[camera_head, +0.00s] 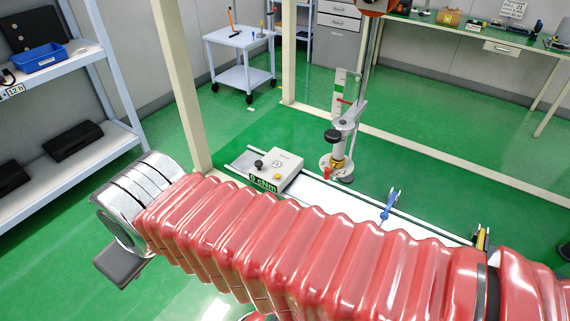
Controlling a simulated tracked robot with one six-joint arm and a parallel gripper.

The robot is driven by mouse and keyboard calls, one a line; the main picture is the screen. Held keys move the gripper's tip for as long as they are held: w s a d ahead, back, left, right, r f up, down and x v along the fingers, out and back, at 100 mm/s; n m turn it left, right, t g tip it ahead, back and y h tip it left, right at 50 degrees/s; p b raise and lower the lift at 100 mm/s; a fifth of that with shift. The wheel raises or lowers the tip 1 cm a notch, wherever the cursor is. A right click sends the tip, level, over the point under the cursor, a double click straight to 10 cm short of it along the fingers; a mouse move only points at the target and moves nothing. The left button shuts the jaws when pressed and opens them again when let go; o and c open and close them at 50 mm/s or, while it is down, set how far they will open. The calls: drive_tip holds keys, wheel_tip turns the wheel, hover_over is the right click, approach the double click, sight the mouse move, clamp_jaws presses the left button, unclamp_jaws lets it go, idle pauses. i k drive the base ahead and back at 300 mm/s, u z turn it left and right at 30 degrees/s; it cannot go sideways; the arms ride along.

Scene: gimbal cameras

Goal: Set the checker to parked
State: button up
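My red-sleeved arm crosses the front and hides the bench's near side. I see no gripper fingers.
A blue two-pronged holder (389,204) and a yellow-black item (482,238) stand on the bench at right. A cream post (180,85) rises close behind the arm. A shelf with a blue bin (39,58) is at left. A white cart (240,60) stands behind.

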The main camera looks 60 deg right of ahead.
sight(287, 165)
drive_tip(key=k, duration=0.3)
drive_tip(key=u, duration=0.3)
drive_tip(key=i, duration=1.15)
drive_tip(key=z, duration=0.25)
